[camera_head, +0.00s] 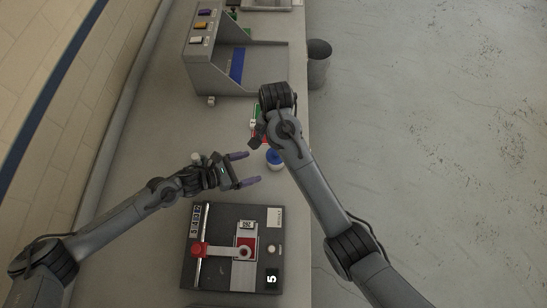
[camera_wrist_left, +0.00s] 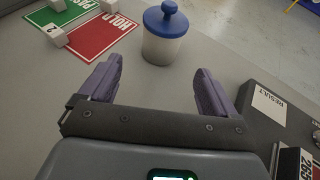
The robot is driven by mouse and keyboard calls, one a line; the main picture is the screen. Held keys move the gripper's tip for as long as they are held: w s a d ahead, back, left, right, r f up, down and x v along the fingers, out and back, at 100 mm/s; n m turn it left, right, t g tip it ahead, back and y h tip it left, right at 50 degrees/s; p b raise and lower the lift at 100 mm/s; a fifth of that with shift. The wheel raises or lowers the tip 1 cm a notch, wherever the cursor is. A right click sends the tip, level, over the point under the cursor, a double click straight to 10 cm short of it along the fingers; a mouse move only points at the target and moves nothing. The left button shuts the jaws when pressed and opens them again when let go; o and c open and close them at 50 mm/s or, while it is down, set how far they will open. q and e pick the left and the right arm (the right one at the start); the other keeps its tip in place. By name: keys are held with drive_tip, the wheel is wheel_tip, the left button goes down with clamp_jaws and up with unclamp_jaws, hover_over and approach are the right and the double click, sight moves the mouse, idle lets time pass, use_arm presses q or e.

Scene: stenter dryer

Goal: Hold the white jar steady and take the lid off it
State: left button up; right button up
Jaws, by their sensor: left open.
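The white jar (camera_wrist_left: 162,48) stands upright on the grey table in the left wrist view. Its blue lid (camera_wrist_left: 166,19) with a round knob sits on top. In the head view the blue lid (camera_head: 274,157) shows just right of my left gripper. My left gripper (camera_head: 244,168) is open, its purple fingers pointing at the jar with nothing between them; the fingers also show in the left wrist view (camera_wrist_left: 158,88), with the jar beyond their tips. My right arm reaches in above the jar in the head view; its gripper (camera_head: 256,137) is mostly hidden, so its jaws cannot be made out.
A dark device (camera_head: 232,285) with a red and white clamp lies at the front. A red HOLD card (camera_wrist_left: 103,37) and a green card (camera_wrist_left: 72,9) lie beyond the left finger. A grey machine (camera_head: 200,72) stands at the back, a bin (camera_head: 318,70) beyond the table's right edge.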

sight(268, 162)
use_arm(q)
drive_tip(key=x, duration=0.9)
drive_tip(key=shift+w+d, duration=0.1)
drive_tip(key=shift+d, duration=0.25)
